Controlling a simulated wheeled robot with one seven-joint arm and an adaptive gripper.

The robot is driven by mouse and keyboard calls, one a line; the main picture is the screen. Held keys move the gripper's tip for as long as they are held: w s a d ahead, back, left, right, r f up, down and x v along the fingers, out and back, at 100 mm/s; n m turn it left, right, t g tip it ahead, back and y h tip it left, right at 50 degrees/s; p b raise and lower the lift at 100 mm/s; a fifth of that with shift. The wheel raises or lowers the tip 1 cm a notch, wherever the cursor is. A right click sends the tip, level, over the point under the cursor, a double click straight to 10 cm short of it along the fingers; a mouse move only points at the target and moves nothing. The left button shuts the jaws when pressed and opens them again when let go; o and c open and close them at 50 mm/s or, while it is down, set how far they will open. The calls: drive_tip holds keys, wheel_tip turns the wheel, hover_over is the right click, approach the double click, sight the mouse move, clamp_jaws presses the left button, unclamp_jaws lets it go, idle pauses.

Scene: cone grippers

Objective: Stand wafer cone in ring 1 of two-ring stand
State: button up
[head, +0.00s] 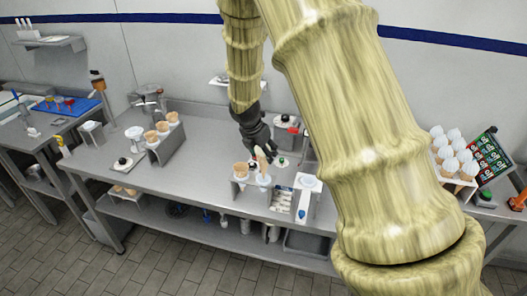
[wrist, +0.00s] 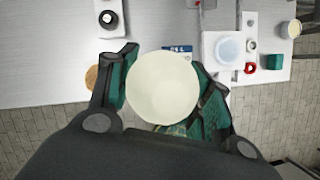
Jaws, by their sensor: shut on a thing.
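My gripper (head: 262,153) is over the front of the counter in the head view. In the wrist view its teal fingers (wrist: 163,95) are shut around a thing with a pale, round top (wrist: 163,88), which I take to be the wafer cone. In the head view a small tan part of this cone (head: 262,157) shows below the fingers. The two-ring stand (head: 239,187) is right below, at the counter's front edge. Another tan cone (head: 240,170) stands in its left place; it also shows partly behind the left finger in the wrist view (wrist: 92,77). The cone's tip and the right ring are not clear.
A white box with a pale blue round top (head: 310,184) stands right of the stand. A grey holder with several cones (head: 167,150) is to the left. A black-knobbed base (head: 122,163) sits further left. White-topped cones (head: 455,155) stand at the far right.

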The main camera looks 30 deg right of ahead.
sight(263, 171)
drive_tip(key=shift+f+b, duration=1.7)
drive_tip(key=shift+f, duration=2.95)
drive_tip(key=o, duration=0.8)
drive_tip(key=shift+c, duration=0.2)
drive_tip(key=shift+r, duration=0.15)
drive_tip(key=v, duration=1.1)
drive_tip(key=shift+r, duration=0.3)
drive_tip(key=shift+s, duration=0.1)
